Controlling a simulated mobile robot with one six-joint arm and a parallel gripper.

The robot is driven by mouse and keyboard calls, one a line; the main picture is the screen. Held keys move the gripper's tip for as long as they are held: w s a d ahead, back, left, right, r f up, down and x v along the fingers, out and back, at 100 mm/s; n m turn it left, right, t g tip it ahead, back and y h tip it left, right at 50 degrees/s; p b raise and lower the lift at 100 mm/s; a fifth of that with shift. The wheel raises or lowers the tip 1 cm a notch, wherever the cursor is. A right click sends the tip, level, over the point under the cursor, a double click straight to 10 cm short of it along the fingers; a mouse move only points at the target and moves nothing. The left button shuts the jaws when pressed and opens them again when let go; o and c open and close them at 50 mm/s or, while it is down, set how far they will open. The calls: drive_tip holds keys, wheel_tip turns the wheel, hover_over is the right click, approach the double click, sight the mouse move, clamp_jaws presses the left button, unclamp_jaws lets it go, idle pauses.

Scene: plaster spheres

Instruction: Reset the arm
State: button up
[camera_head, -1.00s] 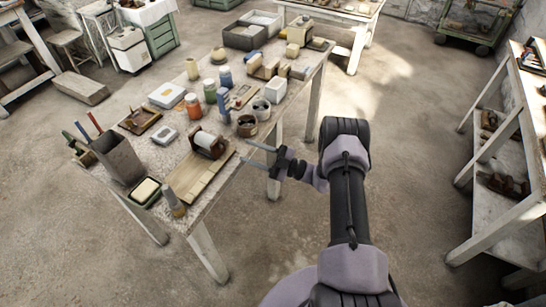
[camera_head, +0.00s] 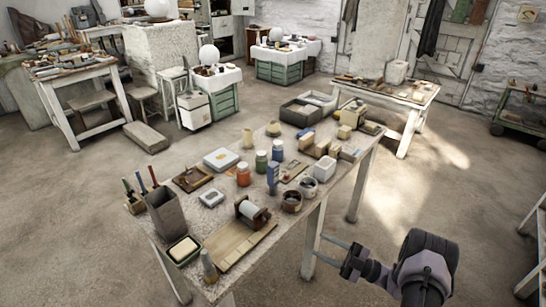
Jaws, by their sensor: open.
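My gripper (camera_head: 328,252) is at the lower right, beside the right edge of the cluttered work table (camera_head: 322,200). Its two thin fingers point left toward the table and are apart, with nothing between them. My arm (camera_head: 425,270) comes in from the bottom right, and its lower part is cut off by the frame. White plaster spheres stand farther back: one (camera_head: 209,54) on a small table with a green cabinet, one (camera_head: 276,34) on another green cabinet, and one (camera_head: 156,7) on a rough block at the top edge.
Another table (camera_head: 385,92) stands at the back right. A stone block (camera_head: 147,137) lies on the floor. Floor right of the table is open.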

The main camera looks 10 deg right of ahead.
drive_tip(key=s+a+r+n+g+h, duration=0.25)
drive_tip(key=a+r+n+g, duration=0.45)
drive_tip(key=r+n, duration=0.4)
drive_tip(key=s+a+r+n+g+h, duration=0.25)
drive_tip(key=a+r+n+g, duration=0.45)
drive_tip(key=n, duration=0.5)
drive_tip(key=s+a+r+n+t+h, duration=0.2)
drive_tip(key=s+r+n+h, duration=0.3)
drive_tip(key=s+n, duration=0.4)
drive_tip(key=s+a+r+n+t+h, duration=0.2)
drive_tip(key=s+r+n+t+h, duration=0.3)
drive_tip(key=n, duration=1.2)
drive_tip(key=s, duration=0.4)
drive_tip(key=shift+s+a+r, duration=0.2)
drive_tip(key=shift+r, duration=0.2)
